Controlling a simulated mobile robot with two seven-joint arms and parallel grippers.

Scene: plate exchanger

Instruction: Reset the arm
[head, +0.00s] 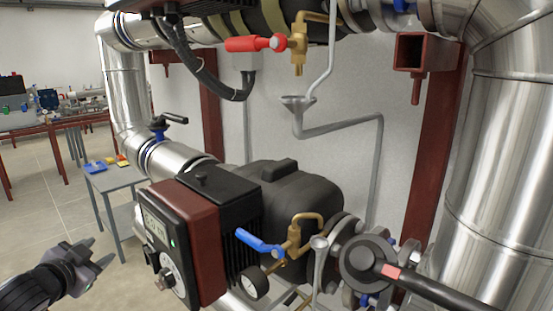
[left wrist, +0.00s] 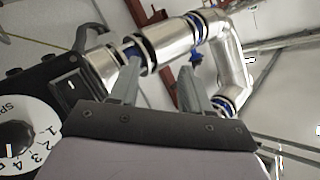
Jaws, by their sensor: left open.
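My left gripper (head: 92,256) is at the lower left of the head view, with its fingers spread and nothing between them. It is left of the red and black pump unit (head: 190,235) and apart from it. In the left wrist view, the two grey fingers of my left gripper (left wrist: 160,85) stand apart with pipework behind them. A white speed dial (left wrist: 18,148) with numbers shows at the left of that view. My right gripper is in neither view.
A valve with a red handle (head: 252,44) is above. A small grey table (head: 120,180) stands behind my left gripper. Open floor (head: 45,215) lies at the left.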

